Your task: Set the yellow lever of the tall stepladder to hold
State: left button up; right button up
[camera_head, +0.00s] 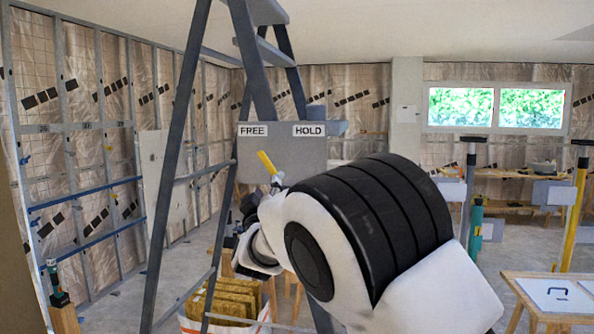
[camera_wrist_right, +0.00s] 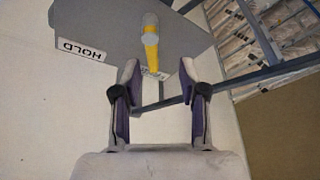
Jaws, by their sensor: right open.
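The tall stepladder (camera_head: 176,140) stands in front of me and carries a grey plate with a FREE label (camera_head: 253,129) on the left and a HOLD label (camera_head: 310,130) on the right. The yellow lever (camera_head: 267,162) leans up and left, towards FREE. In the right wrist view the lever (camera_wrist_right: 151,50) appears beyond the open fingertips, roughly in line with the gap between them. My right gripper (camera_wrist_right: 160,76) is open and empty. In the head view my right arm mostly hides it, below the plate. My left gripper is not in view.
Ladder rails and rungs stand close to my right arm. An insulation stack (camera_head: 228,300) is low behind the ladder. Open floor shows at the left.

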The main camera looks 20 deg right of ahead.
send_near(263, 159)
jog(key=w+r, duration=0.1)
jog(key=w, duration=0.1)
jog(key=p+x, duration=0.2)
jog(key=x, duration=0.1)
jog(key=d+p+x, duration=0.1)
jog(key=p+x, duration=0.1)
jog(key=x, duration=0.2)
jog(key=shift+s, duration=0.15)
jog(key=shift+w+d+r+p, duration=0.1)
jog(key=shift+w+d+p, duration=0.2)
jog(key=shift+p, duration=0.15)
jog(key=shift+w+a, duration=0.1)
jog(key=shift+w, duration=0.05)
jog(key=shift+w+a, duration=0.2)
jog(key=shift+a, duration=0.1)
grip_shut()
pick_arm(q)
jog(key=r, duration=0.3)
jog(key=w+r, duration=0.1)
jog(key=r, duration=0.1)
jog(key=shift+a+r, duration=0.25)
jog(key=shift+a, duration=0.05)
pick_arm(e)
jog(key=shift+d, duration=0.15)
